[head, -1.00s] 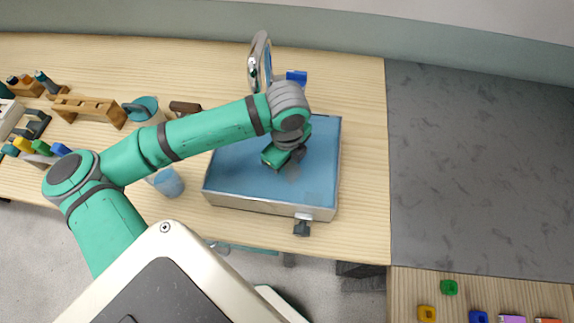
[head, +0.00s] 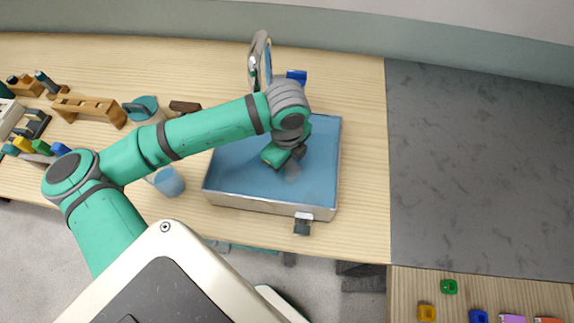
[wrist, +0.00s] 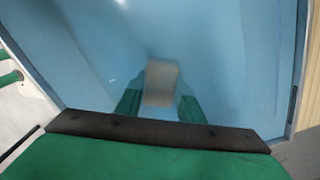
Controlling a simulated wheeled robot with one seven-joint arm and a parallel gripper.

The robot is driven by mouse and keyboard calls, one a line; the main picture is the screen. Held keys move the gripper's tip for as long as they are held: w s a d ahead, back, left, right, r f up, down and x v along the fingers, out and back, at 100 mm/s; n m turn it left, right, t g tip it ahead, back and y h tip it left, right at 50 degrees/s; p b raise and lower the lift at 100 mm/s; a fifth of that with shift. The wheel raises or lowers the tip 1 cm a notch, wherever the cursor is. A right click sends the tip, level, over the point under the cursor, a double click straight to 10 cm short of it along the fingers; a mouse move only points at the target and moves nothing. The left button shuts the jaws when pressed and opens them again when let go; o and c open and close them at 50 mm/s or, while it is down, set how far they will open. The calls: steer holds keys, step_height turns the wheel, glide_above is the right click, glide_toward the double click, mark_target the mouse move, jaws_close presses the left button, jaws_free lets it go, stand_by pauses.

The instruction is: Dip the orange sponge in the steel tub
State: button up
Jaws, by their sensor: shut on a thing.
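The steel tub (head: 262,205) stands on the wooden table and holds blue water. My gripper (head: 287,163) points down into the middle of the tub. In the wrist view the green fingertips (wrist: 160,104) are shut on a block, the sponge (wrist: 161,82). It looks dull tan rather than orange there, seen through the bluish water. It seems to be under the surface. In the head view the sponge is only a blurred greyish patch below my gripper, and my wrist hides part of the tub.
A steel tap (head: 259,58) and a blue object (head: 296,77) stand behind the tub. A bluish cup (head: 169,182) is left of it. A wooden rack (head: 90,107) and a teal-topped mug (head: 144,109) are further left. A dark grey surface (head: 480,160) on the right is clear.

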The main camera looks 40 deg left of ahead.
step_height(320, 180, up, 11)
stand_by(0.9)
stand_by(0.5)
steer(key=shift+r, duration=2.4)
